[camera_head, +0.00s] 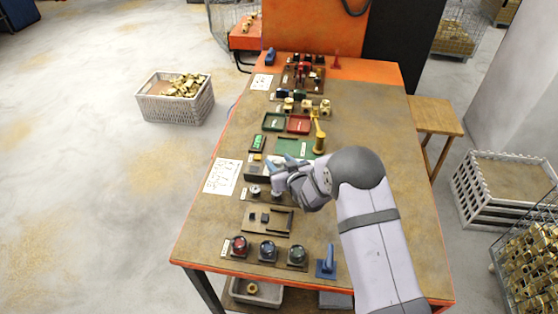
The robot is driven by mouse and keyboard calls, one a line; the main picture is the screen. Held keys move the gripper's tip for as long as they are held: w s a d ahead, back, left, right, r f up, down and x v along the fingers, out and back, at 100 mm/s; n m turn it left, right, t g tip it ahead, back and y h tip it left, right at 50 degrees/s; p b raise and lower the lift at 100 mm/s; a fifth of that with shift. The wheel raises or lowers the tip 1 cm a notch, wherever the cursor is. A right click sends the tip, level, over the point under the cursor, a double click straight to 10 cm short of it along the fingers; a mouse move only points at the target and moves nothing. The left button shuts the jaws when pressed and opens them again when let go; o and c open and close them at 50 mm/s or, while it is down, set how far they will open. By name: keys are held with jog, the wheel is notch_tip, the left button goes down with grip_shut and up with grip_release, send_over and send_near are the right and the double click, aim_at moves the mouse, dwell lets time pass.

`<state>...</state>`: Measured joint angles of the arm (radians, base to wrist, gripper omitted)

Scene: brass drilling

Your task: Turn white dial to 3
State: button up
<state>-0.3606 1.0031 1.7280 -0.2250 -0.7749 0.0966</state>
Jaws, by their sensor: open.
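My gripper (276,180) is open and sits low over the left-middle of the workbench. It is at a row of small grey-white knobs on a brown board. One pale knob (255,190) shows just left of the gripper. The gripper partly hides the right part of this row. Which knob is the white dial, and what any dial reads, is too small to tell. I cannot tell whether the fingers touch a knob.
Red (239,245), blue (267,250) and dark (297,255) round knobs and a blue lever (326,264) stand at the bench front. A board with small blocks (266,220) lies behind them. Green (274,121) and red (299,124) trays lie farther back. The bench's right side is mostly clear.

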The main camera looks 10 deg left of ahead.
jog(key=shift+w, duration=0.1)
jog(key=c, duration=1.1)
jog(key=shift+o, duration=0.3)
